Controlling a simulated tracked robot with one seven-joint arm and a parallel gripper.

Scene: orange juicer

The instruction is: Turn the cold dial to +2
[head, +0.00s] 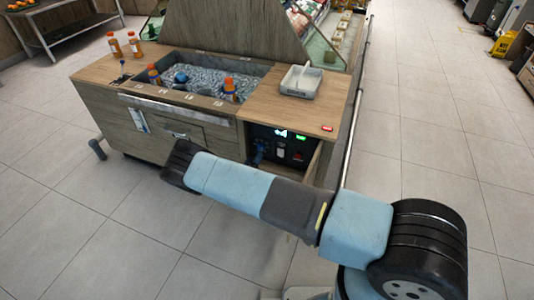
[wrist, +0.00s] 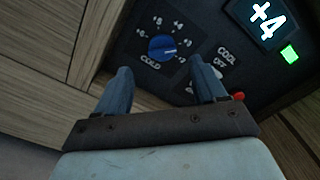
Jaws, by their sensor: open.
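The blue cold dial (wrist: 162,48) sits on a black control panel, with numbers around it and the word COLD below. A pale mark on the dial points to the right side, but I cannot tell exactly which number it meets. The display (wrist: 264,20) reads +4. My gripper (wrist: 160,68) is open, its two blue fingers apart just below the dial, one to each side; I see no contact.
A COOL/OFF switch area (wrist: 222,58) is right of the dial, close to my right finger. A green light (wrist: 289,54) and a red part (wrist: 239,96) are near it. Wooden cabinet edges bound the panel. A white tray (head: 301,81) lies on the counter above.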

